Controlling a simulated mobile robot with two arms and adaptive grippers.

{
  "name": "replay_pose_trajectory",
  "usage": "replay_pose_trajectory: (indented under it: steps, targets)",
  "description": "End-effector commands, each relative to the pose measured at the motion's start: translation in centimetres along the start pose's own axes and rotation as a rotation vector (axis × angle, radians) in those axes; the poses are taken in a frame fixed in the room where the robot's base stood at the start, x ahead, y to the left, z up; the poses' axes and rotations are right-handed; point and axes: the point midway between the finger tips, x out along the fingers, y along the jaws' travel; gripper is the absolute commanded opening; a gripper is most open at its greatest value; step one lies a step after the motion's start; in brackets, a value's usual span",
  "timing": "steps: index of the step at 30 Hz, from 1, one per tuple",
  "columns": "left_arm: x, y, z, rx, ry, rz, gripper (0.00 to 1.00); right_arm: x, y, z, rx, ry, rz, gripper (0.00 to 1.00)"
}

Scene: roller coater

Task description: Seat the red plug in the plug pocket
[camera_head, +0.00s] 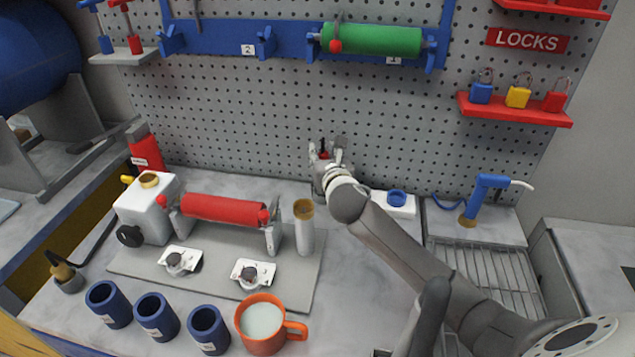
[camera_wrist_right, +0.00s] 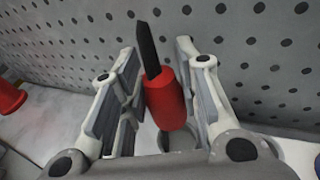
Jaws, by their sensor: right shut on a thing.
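The red plug (camera_wrist_right: 165,98), with a dark flat stem on top, is held between the fingers of my right gripper (camera_wrist_right: 160,100). It leans slightly in the right wrist view. In the head view the plug (camera_head: 324,155) is a small red spot at my right gripper (camera_head: 328,158), near the foot of the pegboard. A pale round rim (camera_wrist_right: 180,141) shows just below the plug and looks like the plug pocket; the gripper partly hides it. I cannot tell whether the plug's lower end is inside it. My left gripper is not in view.
A white block with a blue ring (camera_head: 397,197) sits just right of my right gripper. A red roller (camera_head: 224,209) on its stand and a pale cylinder (camera_head: 304,230) are to the left. An orange mug (camera_head: 262,325) and blue cups (camera_head: 156,316) line the front. Pegboard (camera_head: 250,110) rises close behind.

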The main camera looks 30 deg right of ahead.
Motion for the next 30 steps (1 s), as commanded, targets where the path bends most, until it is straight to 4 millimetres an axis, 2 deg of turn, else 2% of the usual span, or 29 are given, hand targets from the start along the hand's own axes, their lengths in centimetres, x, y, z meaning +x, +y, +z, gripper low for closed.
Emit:
replay_pose_trajectory:
  steps: [1, 3, 7, 11, 15, 20, 28, 29, 30]
  targets:
    - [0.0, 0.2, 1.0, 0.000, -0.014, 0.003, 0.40, 0.2, 0.0, -1.3, 0.003, 0.005, -0.001, 0.06]
    - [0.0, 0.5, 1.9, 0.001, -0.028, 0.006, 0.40, 0.4, 0.0, -2.4, 0.002, 0.004, -0.001, 0.06]
    - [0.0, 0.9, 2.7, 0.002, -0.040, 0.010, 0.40, 0.7, 0.0, -3.6, 0.001, 0.000, -0.001, 0.06]
    - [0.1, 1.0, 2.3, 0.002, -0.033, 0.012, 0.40, 1.0, 0.0, -5.2, 0.001, 0.002, 0.000, 0.06]
    - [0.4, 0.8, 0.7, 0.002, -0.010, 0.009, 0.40, 1.4, 0.0, -7.0, 0.003, 0.001, -0.001, 0.06]
    - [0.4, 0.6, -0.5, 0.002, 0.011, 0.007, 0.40, 1.5, 0.0, -7.3, 0.001, -0.002, 0.000, 0.06]
    - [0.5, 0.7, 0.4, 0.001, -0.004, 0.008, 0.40, 1.6, -0.1, -7.7, 0.000, -0.001, 0.000, 0.06]
    - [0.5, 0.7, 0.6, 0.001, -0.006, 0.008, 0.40, 1.6, -0.1, -7.6, 0.000, -0.001, 0.000, 0.33]
    - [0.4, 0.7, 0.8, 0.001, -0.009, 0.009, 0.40, 1.5, -0.1, -7.6, 0.000, -0.001, 0.000, 0.38]
